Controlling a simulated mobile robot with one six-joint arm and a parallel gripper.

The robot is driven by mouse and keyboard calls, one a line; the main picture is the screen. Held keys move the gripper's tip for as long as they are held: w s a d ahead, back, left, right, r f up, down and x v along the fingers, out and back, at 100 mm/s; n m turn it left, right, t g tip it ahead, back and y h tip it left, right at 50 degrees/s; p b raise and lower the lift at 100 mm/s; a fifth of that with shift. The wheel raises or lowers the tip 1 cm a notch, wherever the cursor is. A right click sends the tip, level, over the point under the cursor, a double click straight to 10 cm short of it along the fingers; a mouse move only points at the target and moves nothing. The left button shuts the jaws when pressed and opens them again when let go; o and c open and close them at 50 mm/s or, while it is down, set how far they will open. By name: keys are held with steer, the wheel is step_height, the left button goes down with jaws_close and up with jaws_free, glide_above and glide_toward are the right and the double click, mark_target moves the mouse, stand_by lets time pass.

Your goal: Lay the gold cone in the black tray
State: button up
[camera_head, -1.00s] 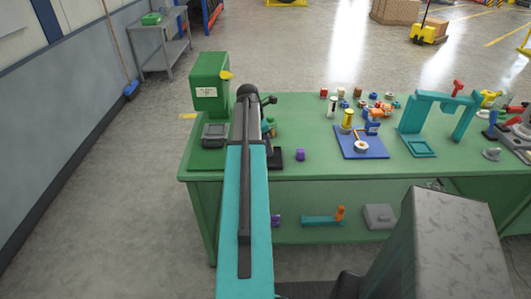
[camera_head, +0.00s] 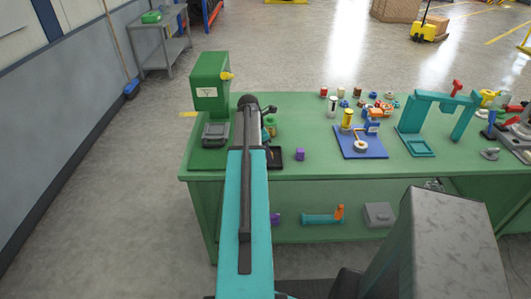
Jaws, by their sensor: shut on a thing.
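The black tray (camera_head: 275,160) lies near the front left of the green table, just right of my arm, which covers its left part. My gripper (camera_head: 266,134) is at the far end of my arm, mostly hidden behind the arm links, above or just behind the tray. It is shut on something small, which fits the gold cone. The cone is too small and covered to make out clearly.
A purple block (camera_head: 300,154) sits right of the tray. A small green jar (camera_head: 271,127) stands behind it. A green machine (camera_head: 210,85) and a grey box (camera_head: 215,133) stand left. A blue board (camera_head: 360,143) with parts lies right.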

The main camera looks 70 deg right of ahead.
steer(key=o, duration=1.1)
steer(key=shift+r, duration=0.2)
steer(key=b+v, duration=0.2)
steer(key=v, duration=0.9)
steer(key=shift+r, duration=0.4)
